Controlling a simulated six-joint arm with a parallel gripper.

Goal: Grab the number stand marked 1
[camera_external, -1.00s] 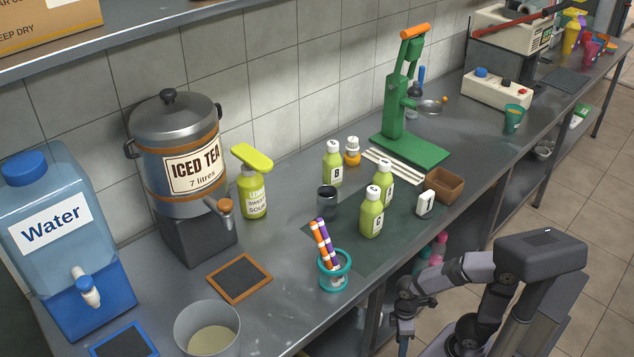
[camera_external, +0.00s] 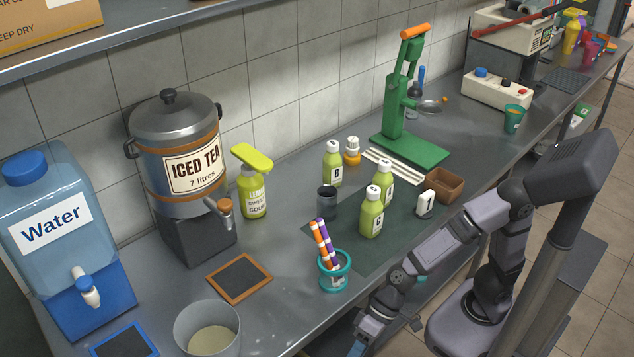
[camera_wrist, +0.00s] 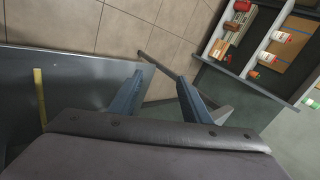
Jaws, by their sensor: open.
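The number stand marked 1 (camera_external: 426,204) is a small white upright block with a dark numeral. It stands on the dark mat near the counter's front edge in the external view, beside the brown box. My gripper (camera_external: 360,346) is at the bottom of that view, in front of the counter's edge, well to the lower left of the stand. The wrist view shows the two fingers of my gripper (camera_wrist: 160,82) spread apart with nothing between them. The stand does not show in the wrist view.
Green bottles (camera_external: 371,213) stand just left of the stand, and the brown box (camera_external: 445,184) is close on its right. A teal cup with striped sticks (camera_external: 334,272) stands near the front edge. A green press (camera_external: 400,130) is behind. Shelves with bottles (camera_wrist: 280,40) show in the wrist view.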

